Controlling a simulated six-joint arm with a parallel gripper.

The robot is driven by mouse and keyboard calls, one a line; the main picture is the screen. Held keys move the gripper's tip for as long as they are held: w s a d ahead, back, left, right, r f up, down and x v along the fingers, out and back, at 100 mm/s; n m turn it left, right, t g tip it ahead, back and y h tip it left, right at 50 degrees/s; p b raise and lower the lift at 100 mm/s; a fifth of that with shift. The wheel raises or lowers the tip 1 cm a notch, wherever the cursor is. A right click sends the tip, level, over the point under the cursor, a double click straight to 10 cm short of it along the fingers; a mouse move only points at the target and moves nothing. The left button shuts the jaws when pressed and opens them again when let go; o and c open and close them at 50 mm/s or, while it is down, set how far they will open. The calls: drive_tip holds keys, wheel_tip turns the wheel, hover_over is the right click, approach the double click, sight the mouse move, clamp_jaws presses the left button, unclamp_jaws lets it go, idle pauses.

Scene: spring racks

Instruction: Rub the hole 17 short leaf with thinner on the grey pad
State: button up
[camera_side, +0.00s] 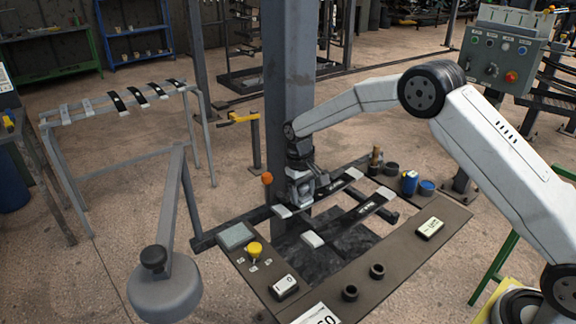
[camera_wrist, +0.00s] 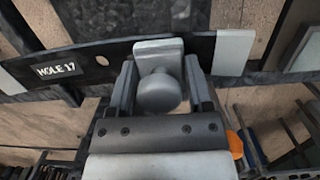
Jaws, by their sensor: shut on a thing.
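The hole 17 leaf (camera_wrist: 110,62) is a dark flat bar with pale grey ends, labelled HOLE 17, and crosses the wrist view. In the side view the back leaf (camera_side: 335,186) lies under my gripper, at the frame's opening. My gripper (camera_wrist: 160,88) is shut on the round knob of a grey block (camera_wrist: 158,47), which looks like the grey pad. The block overlaps the leaf's middle in the wrist view; I cannot tell whether it touches. In the side view my gripper (camera_side: 300,204) hides the block and part of the leaf.
A second dark leaf (camera_side: 362,210) with pale ends lies in front. A grey-green square (camera_side: 236,235) and a yellow-topped item (camera_side: 254,250) are on the bench's left. A blue can (camera_side: 409,182) and blue cup (camera_side: 427,187) stand at right. A post (camera_side: 288,90) rises close behind my gripper.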

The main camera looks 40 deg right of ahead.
drive_tip(key=shift+w, duration=0.5)
drive_tip(key=shift+s, duration=0.25)
idle(0.4)
drive_tip(key=shift+s, duration=0.75)
drive_tip(key=shift+w, duration=0.1)
drive_tip(key=shift+w+f, duration=0.1)
drive_tip(key=shift+w, duration=0.8)
drive_tip(key=shift+s, duration=0.15)
drive_tip(key=shift+s, duration=0.9)
drive_tip(key=shift+w, duration=0.2)
